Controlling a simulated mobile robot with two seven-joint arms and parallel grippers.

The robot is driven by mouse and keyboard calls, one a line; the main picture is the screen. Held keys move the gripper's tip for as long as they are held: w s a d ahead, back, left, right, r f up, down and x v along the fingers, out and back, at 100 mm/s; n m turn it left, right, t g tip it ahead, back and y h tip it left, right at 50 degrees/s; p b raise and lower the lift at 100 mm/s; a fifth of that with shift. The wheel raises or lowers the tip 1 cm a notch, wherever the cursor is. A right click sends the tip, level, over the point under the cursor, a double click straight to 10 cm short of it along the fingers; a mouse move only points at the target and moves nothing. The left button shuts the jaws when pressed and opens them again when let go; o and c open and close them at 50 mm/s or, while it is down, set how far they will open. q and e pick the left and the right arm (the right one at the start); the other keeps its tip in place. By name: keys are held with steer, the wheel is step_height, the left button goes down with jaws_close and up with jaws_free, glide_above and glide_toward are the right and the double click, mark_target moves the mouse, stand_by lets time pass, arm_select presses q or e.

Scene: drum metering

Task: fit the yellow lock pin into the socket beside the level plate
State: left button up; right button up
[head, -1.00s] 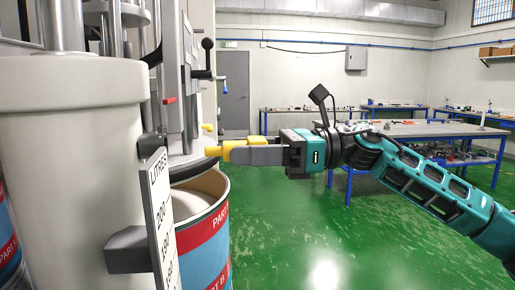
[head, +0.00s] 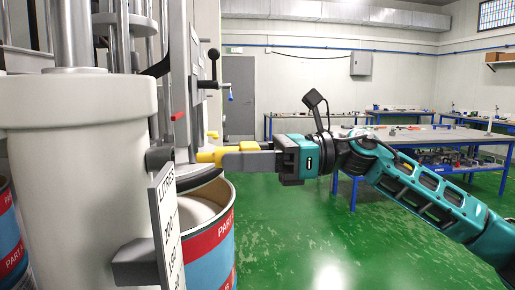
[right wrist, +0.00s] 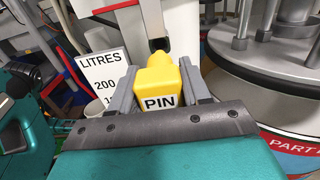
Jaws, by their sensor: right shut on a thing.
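The yellow lock pin (head: 208,156), marked PIN, is held between the fingers of my right gripper (head: 232,160). In the head view it lies about level and its narrow end points left. The right wrist view shows the pin (right wrist: 155,82) between both fingers (right wrist: 158,88). The white level plate (head: 166,225), marked LITRES, is left of and below the pin tip; it also shows in the right wrist view (right wrist: 103,78). A dark grey block (head: 158,157) at the plate's top looks like the socket. The tip appears apart from it.
A large pale cylinder (head: 80,180) fills the left. A blue and red drum (head: 212,250) stands below the pin under a grey machine with rods and levers. A blue-legged table (head: 440,137) stands behind my right arm. Green floor is clear at centre.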

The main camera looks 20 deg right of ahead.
mark_target(199, 158)
steer(key=shift+p+x, duration=0.4)
steer(key=shift+x, duration=0.7)
stand_by(0.4)
steer(key=shift+b, duration=0.35)
stand_by(0.5)
steer(key=shift+p+x, duration=1)
steer(key=shift+x, duration=1)
steer(key=o, duration=1.2)
steer(key=shift+a, duration=0.1)
steer(key=shift+o, duration=0.3)
